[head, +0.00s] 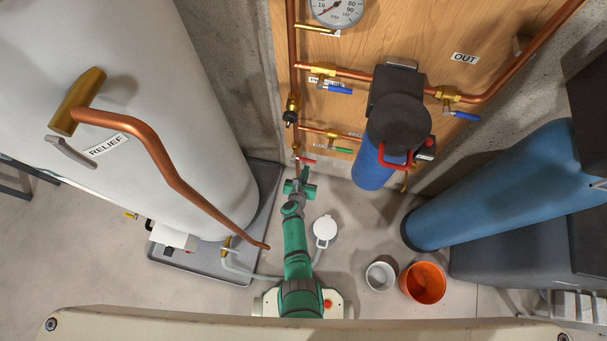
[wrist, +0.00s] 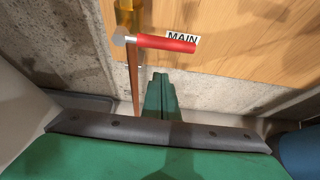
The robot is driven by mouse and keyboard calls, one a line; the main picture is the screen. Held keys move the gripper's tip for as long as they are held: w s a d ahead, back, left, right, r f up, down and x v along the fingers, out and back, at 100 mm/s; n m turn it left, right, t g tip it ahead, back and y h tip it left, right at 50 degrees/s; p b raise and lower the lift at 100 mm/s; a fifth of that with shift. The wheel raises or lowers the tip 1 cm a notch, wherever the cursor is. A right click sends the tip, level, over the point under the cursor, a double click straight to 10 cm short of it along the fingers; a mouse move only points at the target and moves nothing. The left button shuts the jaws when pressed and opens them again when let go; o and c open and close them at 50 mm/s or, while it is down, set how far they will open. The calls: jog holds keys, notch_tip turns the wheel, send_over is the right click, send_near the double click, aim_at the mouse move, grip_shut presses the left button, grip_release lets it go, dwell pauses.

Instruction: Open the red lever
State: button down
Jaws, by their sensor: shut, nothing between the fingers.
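The red lever (wrist: 168,43) is on a valve low on the vertical copper pipe (wrist: 134,85), beside a label reading MAIN. In the wrist view its handle points right, across the pipe. In the head view the red lever (head: 306,161) is small and lies just beyond my gripper. My gripper (wrist: 161,76) is shut and empty. Its fingertips sit below the lever in the wrist view, with a visible gap between them. In the head view my green gripper (head: 302,176) is near the foot of the wooden panel. Contact between gripper and lever does not show.
A green lever (head: 341,150) and blue levers (head: 339,89) are on other valves of the wooden panel (head: 340,40). A blue filter housing (head: 373,165) hangs to the right. A large white tank (head: 130,180) stands left. Buckets (head: 423,283) stand on the floor.

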jog(key=shift+w+r, duration=0.15)
jog(key=shift+r, duration=0.85)
jog(key=shift+w+r, duration=0.15)
jog(key=shift+r, duration=0.8)
